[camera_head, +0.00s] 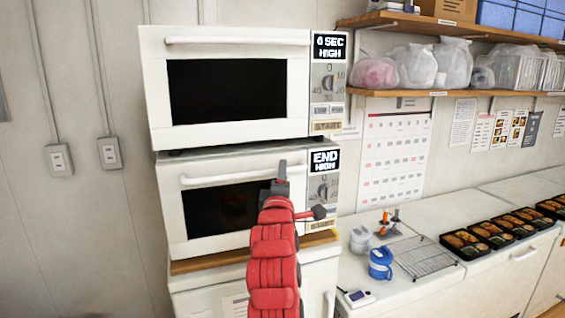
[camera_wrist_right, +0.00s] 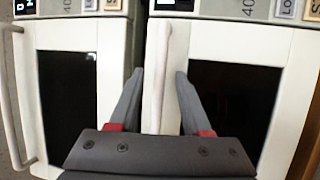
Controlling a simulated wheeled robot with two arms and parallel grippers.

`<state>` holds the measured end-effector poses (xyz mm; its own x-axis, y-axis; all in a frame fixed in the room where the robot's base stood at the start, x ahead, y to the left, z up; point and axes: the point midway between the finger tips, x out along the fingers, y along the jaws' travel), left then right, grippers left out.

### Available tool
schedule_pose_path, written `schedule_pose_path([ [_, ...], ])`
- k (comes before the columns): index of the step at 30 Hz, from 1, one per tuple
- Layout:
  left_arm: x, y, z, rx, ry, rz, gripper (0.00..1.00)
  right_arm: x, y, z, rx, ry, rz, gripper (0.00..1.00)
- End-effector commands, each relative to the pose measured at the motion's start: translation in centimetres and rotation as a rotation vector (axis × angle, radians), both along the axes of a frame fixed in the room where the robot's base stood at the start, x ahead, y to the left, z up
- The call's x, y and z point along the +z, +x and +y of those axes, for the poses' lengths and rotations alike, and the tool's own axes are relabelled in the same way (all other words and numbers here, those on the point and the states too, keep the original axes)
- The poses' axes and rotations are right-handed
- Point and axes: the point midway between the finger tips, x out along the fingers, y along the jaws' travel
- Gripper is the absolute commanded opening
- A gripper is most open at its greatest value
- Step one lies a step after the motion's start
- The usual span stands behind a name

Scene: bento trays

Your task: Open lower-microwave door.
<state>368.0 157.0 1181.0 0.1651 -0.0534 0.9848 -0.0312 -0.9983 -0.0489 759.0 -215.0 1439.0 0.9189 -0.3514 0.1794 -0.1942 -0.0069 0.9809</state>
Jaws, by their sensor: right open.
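The lower microwave (camera_head: 170,205) is white, and its door is shut. Its dark window (camera_head: 215,212) shows a dim reddish shape inside, and its display reads END HIGH. The white bar handle (camera_head: 225,177) runs across the top of the door. My right gripper (camera_head: 282,168) is in front of the handle's right end and hides part of it. In the right wrist view, the picture is turned sideways; the open fingers (camera_wrist_right: 158,78) have the handle (camera_wrist_right: 157,100) between them, with gaps on both sides. My left gripper is not in view.
An upper microwave (camera_head: 300,90), shut, with display 0 SEC HIGH, stands directly on top. To the right, a counter holds a blue-and-white cup (camera_head: 380,264), a wire rack (camera_head: 424,256) and several filled bento trays (camera_head: 468,253). Shelves with bags hang above.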

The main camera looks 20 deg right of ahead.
Motion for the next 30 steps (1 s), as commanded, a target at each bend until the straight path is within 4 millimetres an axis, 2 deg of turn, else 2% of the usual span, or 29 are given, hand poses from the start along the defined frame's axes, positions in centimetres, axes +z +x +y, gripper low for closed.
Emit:
schedule_pose_path([
  [1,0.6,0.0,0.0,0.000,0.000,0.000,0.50,0.4,0.7,-0.3,-0.002,0.000,0.001,0.48],
  [6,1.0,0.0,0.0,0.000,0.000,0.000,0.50,0.5,2.1,-0.9,-0.001,0.000,0.001,0.48],
  [17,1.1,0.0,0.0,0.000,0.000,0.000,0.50,0.4,2.5,-0.9,0.000,0.000,-0.001,0.48],
  [25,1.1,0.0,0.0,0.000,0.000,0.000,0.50,0.4,2.5,-0.9,0.000,0.000,-0.001,0.00],
  [30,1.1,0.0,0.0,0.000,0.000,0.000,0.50,0.4,2.5,-0.9,0.000,0.000,0.000,0.00],
])
